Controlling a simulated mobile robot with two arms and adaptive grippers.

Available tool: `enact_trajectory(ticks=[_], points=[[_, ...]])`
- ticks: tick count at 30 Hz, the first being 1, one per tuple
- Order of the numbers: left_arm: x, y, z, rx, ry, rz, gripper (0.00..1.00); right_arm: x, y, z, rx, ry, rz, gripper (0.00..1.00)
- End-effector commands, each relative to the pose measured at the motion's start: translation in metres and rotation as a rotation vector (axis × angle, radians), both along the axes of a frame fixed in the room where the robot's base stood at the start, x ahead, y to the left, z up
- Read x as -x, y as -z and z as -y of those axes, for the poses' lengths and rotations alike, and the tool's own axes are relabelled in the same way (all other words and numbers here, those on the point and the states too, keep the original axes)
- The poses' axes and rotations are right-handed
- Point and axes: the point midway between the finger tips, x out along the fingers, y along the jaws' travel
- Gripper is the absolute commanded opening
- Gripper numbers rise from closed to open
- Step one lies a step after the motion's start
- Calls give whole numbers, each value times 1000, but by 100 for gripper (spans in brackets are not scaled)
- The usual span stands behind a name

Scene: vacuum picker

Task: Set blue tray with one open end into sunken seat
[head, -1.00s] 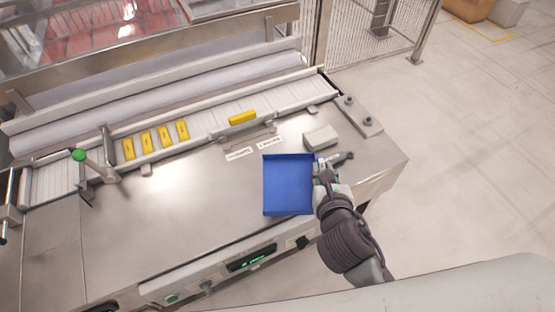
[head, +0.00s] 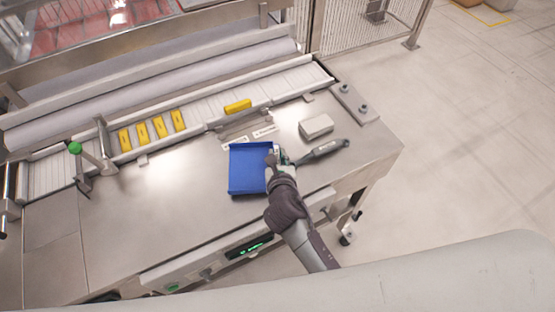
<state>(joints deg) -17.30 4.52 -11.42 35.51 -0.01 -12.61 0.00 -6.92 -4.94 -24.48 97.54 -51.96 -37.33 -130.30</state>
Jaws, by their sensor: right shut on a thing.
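The blue tray (head: 250,168) is over the steel table, right of its middle. My right gripper (head: 275,158) is at the tray's right side and is shut on it. Its fingertips are small and partly hidden by the hand. I cannot tell whether the tray touches the table. The sunken seat cannot be made out; it may be hidden. My left gripper is out of the picture.
A conveyor (head: 205,112) with several yellow packs (head: 159,127) runs along the back. Labels (head: 236,143) lie in front of it. A pale block (head: 316,126) and a dark-handled tool (head: 325,149) lie right of the tray. The table's middle left is clear.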

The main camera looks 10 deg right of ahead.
Motion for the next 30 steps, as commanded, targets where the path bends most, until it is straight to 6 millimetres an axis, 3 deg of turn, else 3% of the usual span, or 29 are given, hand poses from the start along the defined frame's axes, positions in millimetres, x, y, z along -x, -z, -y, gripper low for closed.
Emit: enact_trajectory(ticks=[3,15,16,20,30], points=[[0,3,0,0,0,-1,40,0,14,0,-1,0,0,0],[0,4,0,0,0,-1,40,0,19,0,0,0,2,0],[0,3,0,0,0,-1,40,0,18,0,-1,0,1,23],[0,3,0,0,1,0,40,0,18,0,-1,0,1,43],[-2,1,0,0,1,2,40,0,14,0,-1,0,1,43]])
